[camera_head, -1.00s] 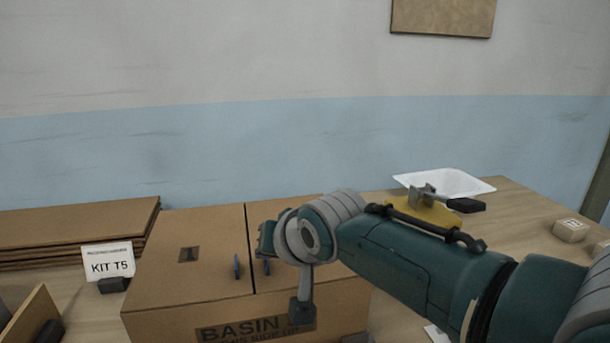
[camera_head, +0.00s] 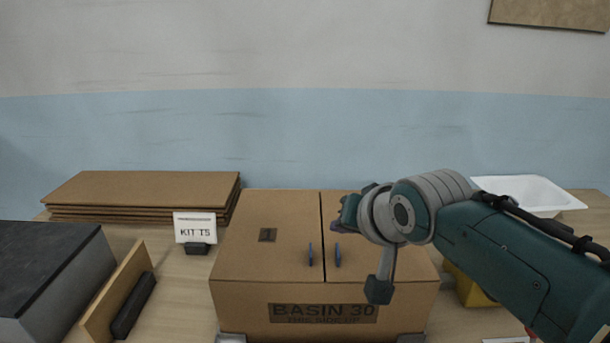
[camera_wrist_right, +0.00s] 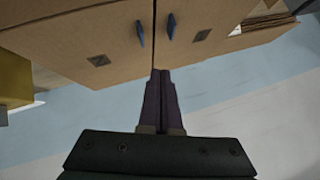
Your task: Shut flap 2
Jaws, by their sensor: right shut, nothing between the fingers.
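The cardboard box (camera_head: 250,297), marked BASIN 30, stands on the table. Its left flap (camera_head: 285,213), labelled 1, lies flat. The right flap, flap 2 (camera_head: 331,212), also looks flat and meets it at a thin dark seam. My arm hides much of flap 2 in the head view; its surface also shows in the wrist view (camera_wrist_right: 115,32). A blue tab stands on each flap by the seam, left (camera_head: 310,255) and right (camera_head: 338,256). My right gripper (camera_head: 338,226) is shut and empty, its tips (camera_wrist_right: 161,74) near the seam; contact is unclear. My left gripper is out of view.
Flat cardboard sheets (camera_head: 140,192) and a KIT T5 sign (camera_head: 195,228) stand left of the box. A dark-topped grey block (camera_head: 50,270) is at far left. A white basin (camera_head: 530,192) and a yellow object (camera_head: 470,288) are at right.

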